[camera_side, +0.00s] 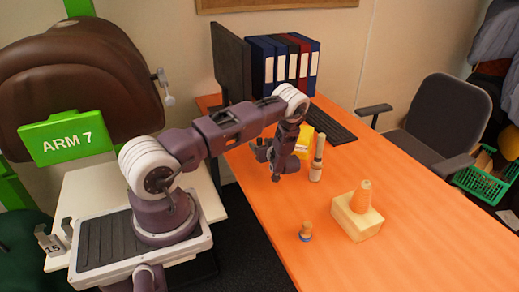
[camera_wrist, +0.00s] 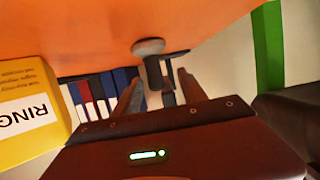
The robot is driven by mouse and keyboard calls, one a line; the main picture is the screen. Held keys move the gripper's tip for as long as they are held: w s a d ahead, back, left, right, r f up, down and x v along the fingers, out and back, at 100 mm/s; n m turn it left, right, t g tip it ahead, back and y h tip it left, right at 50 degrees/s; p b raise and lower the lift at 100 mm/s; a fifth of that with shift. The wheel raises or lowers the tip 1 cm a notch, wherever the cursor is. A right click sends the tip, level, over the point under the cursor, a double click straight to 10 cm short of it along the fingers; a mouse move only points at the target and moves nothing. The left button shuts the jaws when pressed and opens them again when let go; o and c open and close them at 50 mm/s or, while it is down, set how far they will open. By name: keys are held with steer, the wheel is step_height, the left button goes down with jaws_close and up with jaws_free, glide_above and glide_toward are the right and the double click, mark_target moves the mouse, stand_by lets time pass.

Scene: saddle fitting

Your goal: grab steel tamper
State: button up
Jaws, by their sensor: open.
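A grey steel tamper (camera_wrist: 150,48) shows in the wrist view, with a round, wide end against the orange desk and a darker handle pointing down the picture. My gripper (camera_wrist: 160,86) is open. Its two fingers stand either side of the line of the handle, and I see no clear contact. In the side view my gripper (camera_side: 274,168) is low over the desk's left part. The tamper is hard to tell from the dark fingers there.
A yellow box (camera_wrist: 28,100) is close beside my gripper. A slim bottle-like item (camera_side: 316,170) stands just right of it. The desk's right side (camera_side: 440,220) is clear.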

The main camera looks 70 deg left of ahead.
steer(key=x, duration=0.5)
steer(key=shift+w+a+f, duration=0.2)
steer(key=shift+w+a, duration=0.1)
steer(key=shift+w, duration=0.05)
steer(key=shift+r, duration=0.1)
jaws_close()
